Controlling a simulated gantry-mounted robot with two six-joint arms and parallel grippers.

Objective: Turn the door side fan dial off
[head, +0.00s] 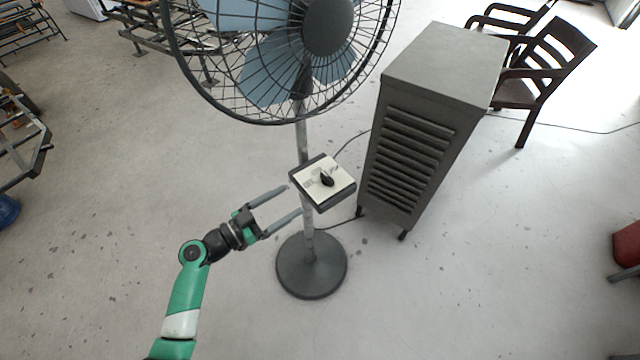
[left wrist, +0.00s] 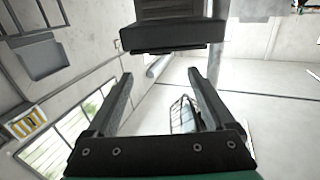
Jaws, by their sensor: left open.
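The fan (head: 327,28) stands on a grey pole with a round dark base (head: 311,264). Its control box (head: 322,182) sits on the pole, with a pale top face and a black dial (head: 327,179) on it. My left gripper (head: 289,200) is open and empty, just left of and below the box, its fingers pointing toward the box and pole. In the left wrist view the open fingers (left wrist: 158,82) frame empty space, with a dark box-like part (left wrist: 172,35) beyond them, and the dial is not visible there. My right gripper is not in view.
A grey louvred cabinet (head: 445,65) stands close to the right of the fan. Dark chairs (head: 545,70) are behind it. A cable (head: 350,140) runs between fan and cabinet. The floor left of the fan is clear, with metal frames (head: 150,25) at the back left.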

